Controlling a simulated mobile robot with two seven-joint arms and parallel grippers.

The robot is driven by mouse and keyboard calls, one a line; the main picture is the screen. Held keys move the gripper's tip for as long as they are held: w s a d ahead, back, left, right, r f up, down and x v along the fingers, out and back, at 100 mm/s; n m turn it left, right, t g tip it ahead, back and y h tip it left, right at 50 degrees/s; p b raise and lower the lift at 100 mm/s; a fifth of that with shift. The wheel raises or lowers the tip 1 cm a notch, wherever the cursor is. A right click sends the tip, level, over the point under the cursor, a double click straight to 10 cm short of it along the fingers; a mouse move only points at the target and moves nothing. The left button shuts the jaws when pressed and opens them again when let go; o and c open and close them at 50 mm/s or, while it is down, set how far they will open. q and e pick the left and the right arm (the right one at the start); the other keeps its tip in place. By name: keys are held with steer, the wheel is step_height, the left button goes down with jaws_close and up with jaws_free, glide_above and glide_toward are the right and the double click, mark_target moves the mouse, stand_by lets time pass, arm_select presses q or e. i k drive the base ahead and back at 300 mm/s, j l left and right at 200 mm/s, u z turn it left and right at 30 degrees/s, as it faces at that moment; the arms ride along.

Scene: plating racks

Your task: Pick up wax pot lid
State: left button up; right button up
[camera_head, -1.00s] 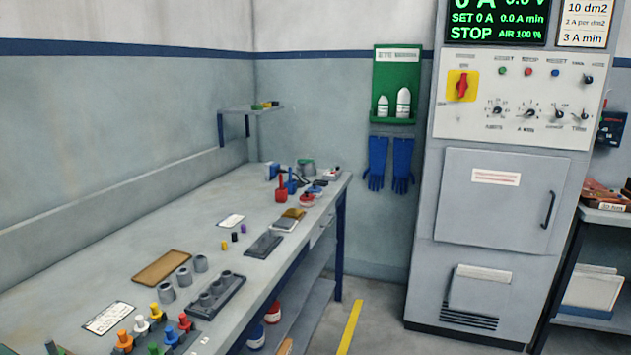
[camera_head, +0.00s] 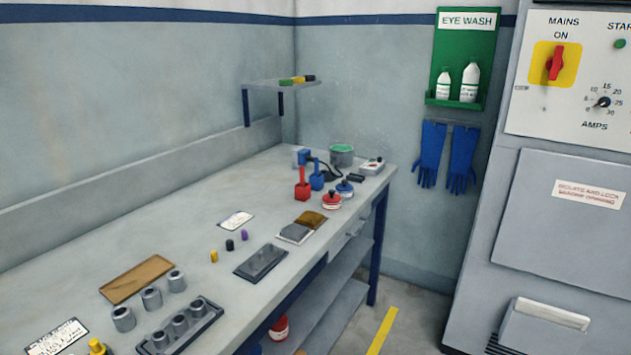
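A grey pot (camera_head: 341,158) with a green top stands at the far end of the workbench. I cannot tell whether the green top is a lid or what is inside the pot. No separate lid can be clearly made out. Neither of my grippers is in view.
The long grey workbench (camera_head: 190,228) runs along the left wall.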

mark_target(329, 176)
steer(key=i+l+u, duration=0.1)
steer(key=i+l, duration=0.55)
steer(key=i+l+u, duration=0.1)
steer(key=i+l, duration=0.45)
steer(key=l, duration=0.25)
